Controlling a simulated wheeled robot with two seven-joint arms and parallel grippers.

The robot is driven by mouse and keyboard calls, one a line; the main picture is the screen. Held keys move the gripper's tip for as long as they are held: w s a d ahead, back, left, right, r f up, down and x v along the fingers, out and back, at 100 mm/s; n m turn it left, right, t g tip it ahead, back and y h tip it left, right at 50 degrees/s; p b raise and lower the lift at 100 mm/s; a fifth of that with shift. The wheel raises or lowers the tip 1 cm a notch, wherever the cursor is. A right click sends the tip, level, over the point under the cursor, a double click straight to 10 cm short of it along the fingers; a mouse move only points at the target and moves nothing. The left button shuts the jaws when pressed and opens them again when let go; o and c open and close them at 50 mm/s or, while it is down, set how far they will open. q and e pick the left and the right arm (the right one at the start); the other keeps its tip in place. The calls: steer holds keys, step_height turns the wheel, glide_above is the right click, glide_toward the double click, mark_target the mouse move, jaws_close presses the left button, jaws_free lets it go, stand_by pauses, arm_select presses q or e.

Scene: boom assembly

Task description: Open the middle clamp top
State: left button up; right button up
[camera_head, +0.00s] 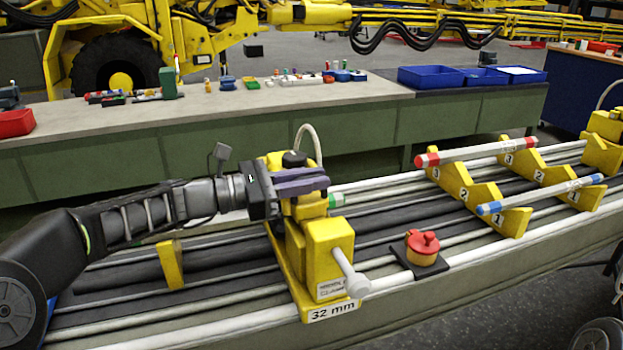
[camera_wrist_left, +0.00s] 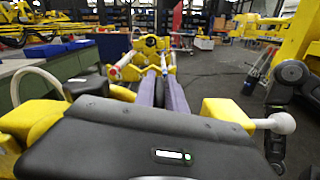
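The yellow clamp (camera_head: 325,250) labelled "32 mm" stands on the long bench, with a pale-ended handle (camera_head: 350,272) on its front. Its upper part, with a black knob (camera_head: 293,158), shows behind my left gripper (camera_head: 318,182). My left gripper reaches in from the left, with its purple fingers level across the clamp top. In the left wrist view its two fingers (camera_wrist_left: 161,94) point away with a narrow gap between them. Whether they grip any part of the clamp is hidden. Yellow clamp parts also show on both sides of the wrist, such as the block (camera_wrist_left: 228,112). My right gripper is not seen.
A red-topped yellow part (camera_head: 422,248) sits on a black plate right of the clamp. Numbered yellow supports (camera_head: 455,182) hold a red-ended rod (camera_head: 476,152) and a blue-ended rod (camera_head: 540,195). A counter (camera_head: 330,97) with tools and blue bins (camera_head: 430,77) stands behind.

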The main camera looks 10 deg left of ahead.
arm_select(q)
steer(key=shift+a, duration=0.1)
jaws_close()
steer(key=shift+r, duration=0.1)
stand_by(0.7)
steer(key=shift+r, duration=0.1)
